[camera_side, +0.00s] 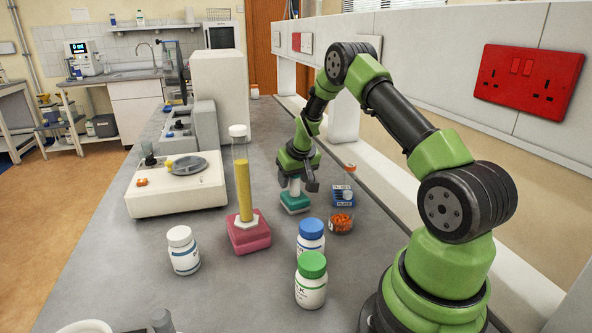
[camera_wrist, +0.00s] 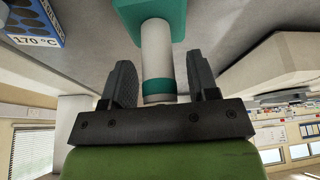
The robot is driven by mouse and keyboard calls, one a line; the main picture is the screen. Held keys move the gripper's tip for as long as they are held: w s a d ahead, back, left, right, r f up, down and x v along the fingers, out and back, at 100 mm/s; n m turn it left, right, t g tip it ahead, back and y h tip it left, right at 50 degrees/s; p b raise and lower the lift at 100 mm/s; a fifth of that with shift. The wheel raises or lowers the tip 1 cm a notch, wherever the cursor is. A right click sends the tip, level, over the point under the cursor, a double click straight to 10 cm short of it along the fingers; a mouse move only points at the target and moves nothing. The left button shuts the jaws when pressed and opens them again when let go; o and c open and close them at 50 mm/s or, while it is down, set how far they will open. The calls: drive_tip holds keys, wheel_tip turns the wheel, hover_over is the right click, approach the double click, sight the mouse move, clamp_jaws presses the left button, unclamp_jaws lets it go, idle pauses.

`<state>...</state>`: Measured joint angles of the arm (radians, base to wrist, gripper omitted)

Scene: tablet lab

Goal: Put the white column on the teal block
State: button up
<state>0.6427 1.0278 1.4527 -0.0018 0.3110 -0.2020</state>
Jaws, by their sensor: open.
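The white column (camera_side: 294,187) stands upright on the teal block (camera_side: 295,204) in the side view. In the wrist view the white column (camera_wrist: 156,48) runs from the teal block (camera_wrist: 176,10) to between my fingers and has a teal band near its near end. My gripper (camera_side: 299,172) is open. In the wrist view its fingers (camera_wrist: 160,85) stand on both sides of the column, with a visible gap on each side. The upper part of the column is hidden by my gripper in the side view.
A tall tube with yellow filling (camera_side: 243,190) stands on a pink block (camera_side: 249,236) to the left. Bottles with white (camera_side: 183,252), blue (camera_side: 311,236) and green caps (camera_side: 311,283) stand in front. An orange-filled jar (camera_side: 341,218) and a blue box (camera_side: 342,195) are close on the right.

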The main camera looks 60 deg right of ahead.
drive_tip(key=v, duration=1.2)
drive_tip(key=s+a+r+n+t+y, duration=0.15)
drive_tip(key=s+a+r, duration=0.25)
drive_tip(key=a+r, duration=0.85)
drive_tip(key=s+a+r+n+t+y, duration=0.1)
drive_tip(key=s+a+t+y, duration=0.1)
drive_tip(key=s+a, duration=1.1)
drive_tip(key=shift+s+a+y, duration=0.15)
drive_tip(key=shift+a+y, duration=0.2)
drive_tip(key=shift+y, duration=0.2)
drive_tip(key=shift+r, duration=0.1)
